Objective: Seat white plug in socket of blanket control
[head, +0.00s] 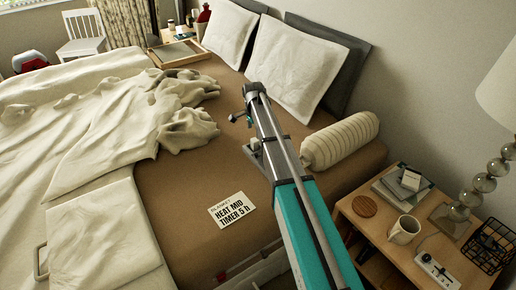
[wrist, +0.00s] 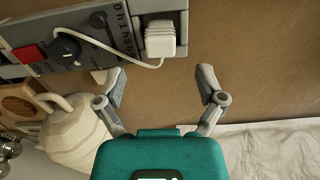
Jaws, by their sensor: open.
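The blanket control (wrist: 100,27) is a grey panel across the upper left of the wrist view, with a red switch and a black knob. The white plug (wrist: 160,42) is at its right end, beside the dark lettering. The plug's prongs and the socket are hidden, so I cannot tell how deep it sits. Its white cord loops left past the knob. My gripper (wrist: 161,72) is open, its fingers spread apart below the plug with nothing between them. In the head view, part of the grey control (head: 254,154) shows beside my arm on the bed.
A ribbed cream bolster (head: 340,141) lies right of my arm, with pillows (head: 295,65) behind. The nightstand holds a mug (head: 404,230) and a lamp. Bare sheet lies right of the plug in the wrist view.

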